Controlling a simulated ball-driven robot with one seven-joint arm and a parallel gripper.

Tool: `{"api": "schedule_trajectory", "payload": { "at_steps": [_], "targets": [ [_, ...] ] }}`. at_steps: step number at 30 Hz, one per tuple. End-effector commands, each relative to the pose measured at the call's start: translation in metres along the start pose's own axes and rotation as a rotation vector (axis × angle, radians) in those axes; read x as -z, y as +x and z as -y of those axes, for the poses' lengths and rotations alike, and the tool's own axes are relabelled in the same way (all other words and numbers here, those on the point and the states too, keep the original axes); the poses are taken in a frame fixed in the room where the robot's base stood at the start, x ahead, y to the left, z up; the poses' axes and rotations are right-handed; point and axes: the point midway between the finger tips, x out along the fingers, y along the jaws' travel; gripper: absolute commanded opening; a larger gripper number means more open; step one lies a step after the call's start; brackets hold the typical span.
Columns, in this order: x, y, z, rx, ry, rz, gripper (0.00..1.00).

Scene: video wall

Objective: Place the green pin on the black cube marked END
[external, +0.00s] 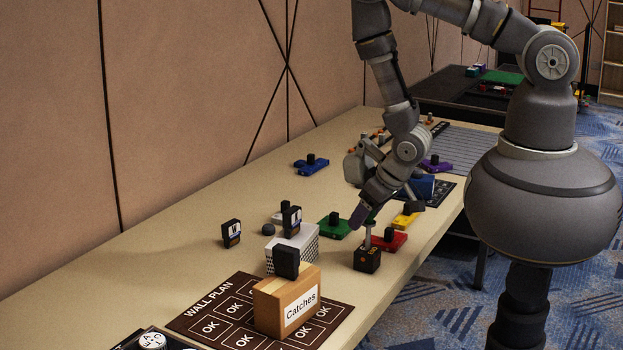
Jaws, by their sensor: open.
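A small black cube (367,261) with orange marking stands near the table's front edge; its lettering is too small to read. A thin upright pin (368,238) stands on or just above its top; its colour looks greyish and I cannot tell if it is the green one. My gripper (362,215) points down right above the cube, at the pin's upper end, with its jaws open. Whether the jaws touch the pin is hidden. A flat green piece with a black knob (334,227) lies just left of the gripper.
Red (386,240), yellow (405,219), blue (311,164) and purple (435,165) pieces lie around. A white perforated box (292,243) and a cardboard box labelled Catches (287,302) stand nearer the camera, the latter on the WALL PLAN mat (212,308).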

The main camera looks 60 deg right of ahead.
Motion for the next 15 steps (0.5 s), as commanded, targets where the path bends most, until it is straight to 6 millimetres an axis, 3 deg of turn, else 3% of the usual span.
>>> {"api": "schedule_trajectory", "payload": {
  "at_steps": [5, 15],
  "targets": [
    [0.002, -0.01, 0.0, 0.001, 0.0, 0.0, 0.6],
    [0.005, -0.09, 0.0, -0.001, -0.002, 0.004, 0.6]
  ]
}}
